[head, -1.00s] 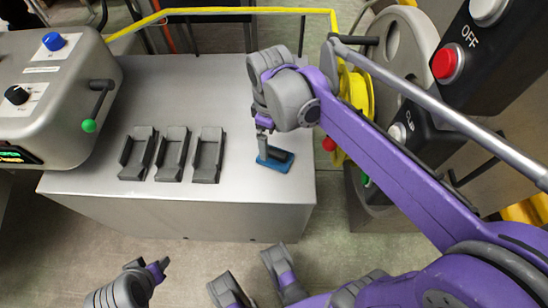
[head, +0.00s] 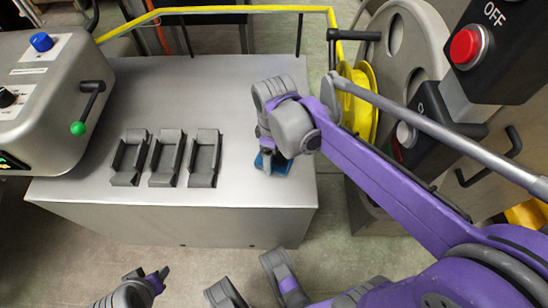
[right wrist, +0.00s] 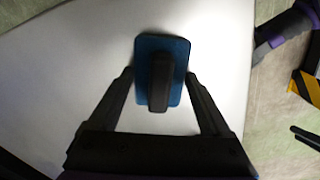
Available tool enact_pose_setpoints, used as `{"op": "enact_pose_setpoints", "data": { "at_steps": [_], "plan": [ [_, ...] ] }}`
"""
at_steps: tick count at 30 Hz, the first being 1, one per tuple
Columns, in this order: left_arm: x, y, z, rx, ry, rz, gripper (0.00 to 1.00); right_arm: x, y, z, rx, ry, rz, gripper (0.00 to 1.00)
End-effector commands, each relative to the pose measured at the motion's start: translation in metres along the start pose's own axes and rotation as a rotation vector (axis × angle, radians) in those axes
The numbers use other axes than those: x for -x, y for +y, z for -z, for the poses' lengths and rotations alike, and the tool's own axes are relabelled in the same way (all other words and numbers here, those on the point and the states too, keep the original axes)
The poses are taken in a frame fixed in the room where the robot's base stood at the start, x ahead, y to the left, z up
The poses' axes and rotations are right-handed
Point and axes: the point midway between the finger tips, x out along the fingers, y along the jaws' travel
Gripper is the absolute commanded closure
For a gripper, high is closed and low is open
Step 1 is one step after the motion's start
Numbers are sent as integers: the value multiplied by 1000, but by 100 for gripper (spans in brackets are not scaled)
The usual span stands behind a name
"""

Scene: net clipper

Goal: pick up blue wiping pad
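The blue wiping pad (head: 282,167) lies flat near the right front of the grey metal table. In the right wrist view the pad (right wrist: 146,47) is a rounded blue rectangle with a dark upright handle (right wrist: 159,82) along its middle. My right gripper (head: 267,151) is directly over the pad and hides much of it in the head view. In the right wrist view my right gripper (right wrist: 160,75) is open, with one finger on each side of the handle and gaps between. My left gripper (head: 158,275) is low at the bottom left, away from the table; its opening is unclear.
Several dark grey holders, such as the middle one (head: 167,158), stand in a row left of the pad. A grey machine (head: 50,95) with a green-knobbed lever stands at the table's left. A yellow reel (head: 362,98) and red-button control box (head: 490,50) are at right.

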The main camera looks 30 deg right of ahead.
Motion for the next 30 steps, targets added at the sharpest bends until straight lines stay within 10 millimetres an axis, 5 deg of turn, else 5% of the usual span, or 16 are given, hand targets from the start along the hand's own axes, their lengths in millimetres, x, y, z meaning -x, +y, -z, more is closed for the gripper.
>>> {"op": "enact_pose_setpoints", "data": {
  "at_steps": [1, 11, 19, 30],
  "plan": [
    [0, 0, 0, 0, 0, 0, 50, 0, 0, 0, 0, 0, 0, 29],
    [0, 0, 0, 0, 0, 0, 50, 0, 0, 0, 0, 0, 0, 85],
    [5, 0, 1, 0, 2, 0, 50, 11, 0, 0, 0, 0, 0, 85],
    [34, 0, 10, 0, 12, 0, 50, 82, 0, 0, 0, 1, -1, 85]
  ]
}}
